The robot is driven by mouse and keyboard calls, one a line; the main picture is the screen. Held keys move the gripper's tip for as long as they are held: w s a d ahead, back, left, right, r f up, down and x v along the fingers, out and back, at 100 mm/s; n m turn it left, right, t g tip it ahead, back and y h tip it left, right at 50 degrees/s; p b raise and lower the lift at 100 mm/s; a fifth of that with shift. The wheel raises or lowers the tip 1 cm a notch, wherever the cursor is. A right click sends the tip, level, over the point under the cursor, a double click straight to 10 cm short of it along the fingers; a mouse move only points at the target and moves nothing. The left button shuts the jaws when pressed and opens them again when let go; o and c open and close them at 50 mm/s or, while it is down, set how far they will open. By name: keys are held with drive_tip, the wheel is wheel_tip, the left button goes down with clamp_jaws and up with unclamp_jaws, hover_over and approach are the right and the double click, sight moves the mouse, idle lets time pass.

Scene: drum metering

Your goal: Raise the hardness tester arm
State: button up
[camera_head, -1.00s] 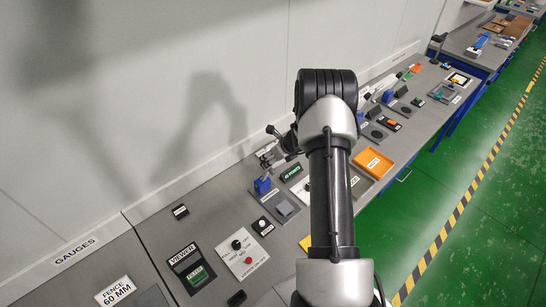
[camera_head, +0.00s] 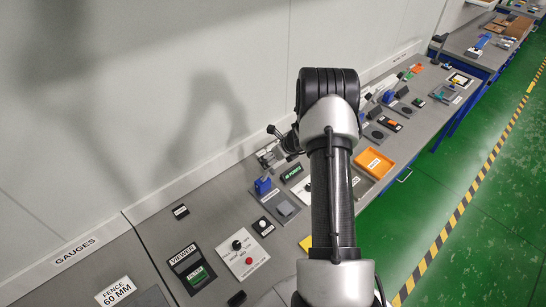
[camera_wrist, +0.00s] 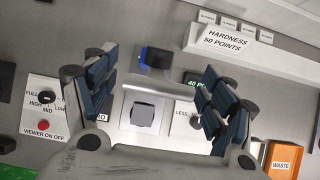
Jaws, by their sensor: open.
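The hardness tester shows in the wrist view as a dark and blue block (camera_wrist: 156,58) behind a pale plate with a grey square pad (camera_wrist: 142,115). A smooth grey bar (camera_wrist: 160,88) lies between the block and the pad; it looks like the tester arm. My gripper (camera_wrist: 162,94) is open, its blue-padded fingers on either side of the bar. I cannot tell whether a finger touches it. In the head view the tester's blue part (camera_head: 263,186) stands on the bench, and my gripper is mostly hidden behind my arm.
A viewer switch panel (camera_wrist: 42,110) lies left in the wrist view. An orange waste tray (camera_head: 374,164) sits at the bench front. The wall runs close behind.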

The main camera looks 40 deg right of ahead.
drive_tip(key=v, duration=1.1)
drive_tip(key=shift+s+r, duration=0.2)
drive_tip(key=shift+r, duration=0.1)
drive_tip(key=s+a+r+n+y+b, duration=0.1)
drive_tip(key=s+a+r+n+b, duration=0.1)
drive_tip(key=a+n+b, duration=0.5)
drive_tip(key=s+a+r+n+g+b, duration=0.1)
drive_tip(key=s+a+r+n+b, duration=0.3)
drive_tip(key=a, duration=0.6)
drive_tip(key=a+n+y+b, duration=0.1)
drive_tip(key=a+n+b, duration=0.3)
drive_tip(key=a+n, duration=0.4)
drive_tip(key=s+a+f+n+h+b, duration=0.1)
drive_tip(key=s+a+f+n+b, duration=0.1)
drive_tip(key=s, duration=0.5)
drive_tip(key=s+a+f+n+b, duration=0.2)
drive_tip(key=s+f+n+b, duration=0.2)
drive_tip(key=s+n+b, duration=0.2)
drive_tip(key=s+a+f+n+g+h+b, duration=0.1)
drive_tip(key=s+a+f+n+b, duration=0.1)
drive_tip(key=s+n, duration=0.6)
drive_tip(key=shift+a+f+h+b, duration=0.15)
drive_tip(key=shift+f+h+b, duration=0.25)
drive_tip(key=shift+b, duration=0.85)
